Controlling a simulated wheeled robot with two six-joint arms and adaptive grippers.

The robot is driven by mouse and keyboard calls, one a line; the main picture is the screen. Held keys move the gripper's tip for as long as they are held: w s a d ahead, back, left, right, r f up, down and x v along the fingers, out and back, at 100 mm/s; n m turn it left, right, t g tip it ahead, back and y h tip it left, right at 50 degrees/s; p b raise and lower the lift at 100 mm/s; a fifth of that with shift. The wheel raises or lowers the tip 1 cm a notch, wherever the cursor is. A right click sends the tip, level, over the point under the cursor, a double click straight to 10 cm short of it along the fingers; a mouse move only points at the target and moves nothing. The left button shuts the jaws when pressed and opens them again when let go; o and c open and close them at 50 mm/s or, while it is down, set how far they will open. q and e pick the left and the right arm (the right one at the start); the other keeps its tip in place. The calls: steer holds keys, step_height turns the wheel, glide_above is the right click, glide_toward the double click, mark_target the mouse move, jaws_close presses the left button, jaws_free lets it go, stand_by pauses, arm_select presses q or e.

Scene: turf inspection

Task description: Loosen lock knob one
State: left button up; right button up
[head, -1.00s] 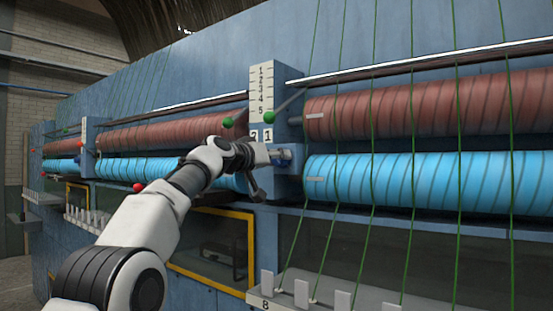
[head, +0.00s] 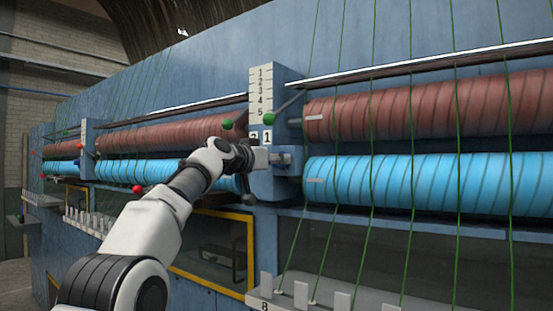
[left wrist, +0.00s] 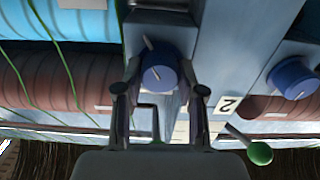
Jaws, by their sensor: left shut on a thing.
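Lock knob one is a round blue knob with a white pointer mark, on the machine's blue post. In the left wrist view this knob (left wrist: 160,72) sits between the two fingertips of my left gripper (left wrist: 158,82), which is shut on it. In the head view my left gripper (head: 278,159) reaches the post just below the number plate 1 (head: 267,136). There its fingers and hand hide the knob. My right gripper is in neither view.
A second blue knob (left wrist: 291,78) and the number plate 2 (left wrist: 228,104) are beside the gripper. A green-balled lever (head: 269,118) is just above it. Red-brown rollers (head: 430,105), blue rollers (head: 430,182) and taut green cords flank the post.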

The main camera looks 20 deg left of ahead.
arm_select(q)
steer(key=o, duration=1.1)
steer(key=shift+a+r, duration=0.1)
steer(key=shift+o, duration=0.2)
steer(key=shift+s, duration=0.1)
steer(key=v, duration=1.1)
steer(key=shift+s+a, duration=0.15)
steer(key=shift+s, duration=0.2)
steer(key=shift+s, duration=0.1)
